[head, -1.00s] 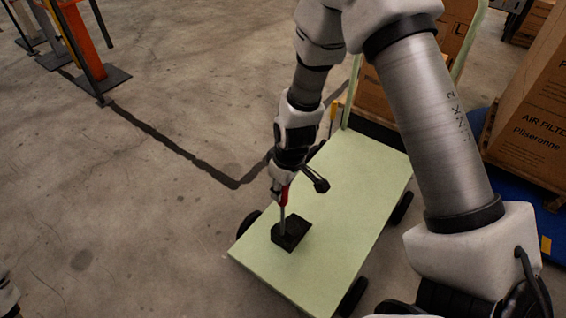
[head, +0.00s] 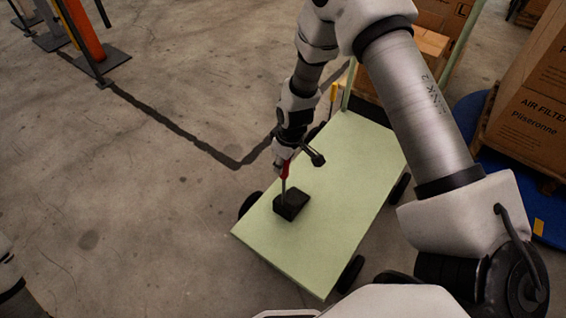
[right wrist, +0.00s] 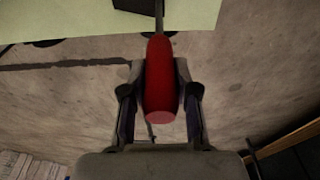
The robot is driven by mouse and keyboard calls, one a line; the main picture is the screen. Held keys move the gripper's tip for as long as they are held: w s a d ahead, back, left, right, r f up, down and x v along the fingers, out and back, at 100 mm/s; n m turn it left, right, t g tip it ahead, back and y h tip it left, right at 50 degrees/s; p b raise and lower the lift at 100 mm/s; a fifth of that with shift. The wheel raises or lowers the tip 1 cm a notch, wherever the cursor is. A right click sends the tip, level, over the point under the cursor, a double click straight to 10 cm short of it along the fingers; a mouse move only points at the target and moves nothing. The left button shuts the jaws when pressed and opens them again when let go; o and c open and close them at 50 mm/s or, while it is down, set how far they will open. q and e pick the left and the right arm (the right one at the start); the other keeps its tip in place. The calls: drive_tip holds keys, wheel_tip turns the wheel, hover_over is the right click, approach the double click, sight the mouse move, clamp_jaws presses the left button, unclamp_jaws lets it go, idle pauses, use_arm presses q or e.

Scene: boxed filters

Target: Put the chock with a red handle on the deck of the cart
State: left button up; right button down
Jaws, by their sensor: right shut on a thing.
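The chock is a black block (head: 291,205) on a thin grey rod with a red handle (head: 286,170). My right gripper (head: 284,157) is shut on the red handle, which also fills the middle of the right wrist view (right wrist: 161,85). The block is over the pale green deck of the cart (head: 345,195), toward its left near part. It is either resting on the deck or just above it; I cannot tell which. In the right wrist view the block is cut off by the top edge. My left gripper is not in view.
The rest of the deck is bare. Brown cartons (head: 425,50) stand behind the cart. A large air filter carton (head: 535,110) stands at the right on a blue base (head: 470,120). An orange post (head: 82,35) stands far left. The concrete floor left of the cart is open.

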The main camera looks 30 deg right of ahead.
drive_tip(key=c, duration=0.9)
unclamp_jaws()
drive_tip(key=shift+r+p, duration=0.3)
drive_tip(key=shift+r, duration=0.05)
drive_tip(key=r+p, duration=0.1)
drive_tip(key=r, duration=0.1)
drive_tip(key=r+p, duration=0.1)
drive_tip(key=r, duration=0.1)
drive_tip(key=r+p, duration=0.1)
drive_tip(key=p, duration=0.1)
drive_tip(key=shift+s+d+r, duration=0.15)
drive_tip(key=shift+s+r, duration=0.2)
drive_tip(key=shift+r, duration=0.05)
drive_tip(key=r, duration=0.3)
drive_tip(key=r+p, duration=0.1)
drive_tip(key=shift+s+d+r, duration=0.15)
drive_tip(key=shift+s+r, duration=0.25)
drive_tip(key=s+a+f+m, duration=0.1)
drive_tip(key=s+f, duration=0.3)
drive_tip(key=s, duration=0.4)
drive_tip(key=s+a+f+m+g, duration=0.1)
drive_tip(key=s+a+f+m, duration=0.1)
drive_tip(key=s+f, duration=0.3)
drive_tip(key=s+a+f+m, duration=0.1)
drive_tip(key=s+f, duration=0.4)
drive_tip(key=s, duration=0.7)
drive_tip(key=shift+a+f+m+g+h, duration=0.3)
drive_tip(key=shift+m+h, duration=0.1)
drive_tip(key=shift+m, duration=0.1)
